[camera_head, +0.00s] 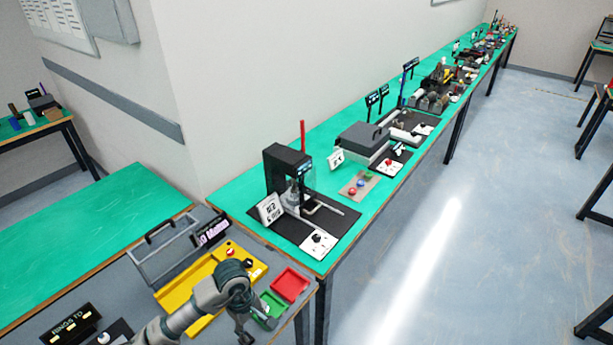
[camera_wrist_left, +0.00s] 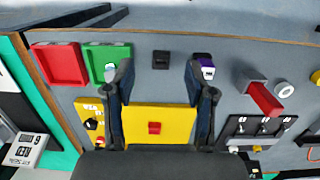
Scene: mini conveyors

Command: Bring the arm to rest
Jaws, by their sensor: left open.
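My left arm comes in from the bottom left in the head view. Its gripper (camera_head: 248,328) hangs low, just left of and partly over the green tray (camera_head: 274,300). In the left wrist view the gripper's two dark fingers stand wide apart, with the gap (camera_wrist_left: 162,82) empty. Below the gap, the yellow plate (camera_wrist_left: 178,118) with a small red block (camera_wrist_left: 154,128) shows between them. The green tray (camera_wrist_left: 92,50) is left of the fingers, with a small pale object in it. My right gripper is in neither view.
A red tray (camera_head: 290,284) stands beside the green one. A black machine (camera_head: 288,172) stands on the adjoining green table (camera_head: 232,198).

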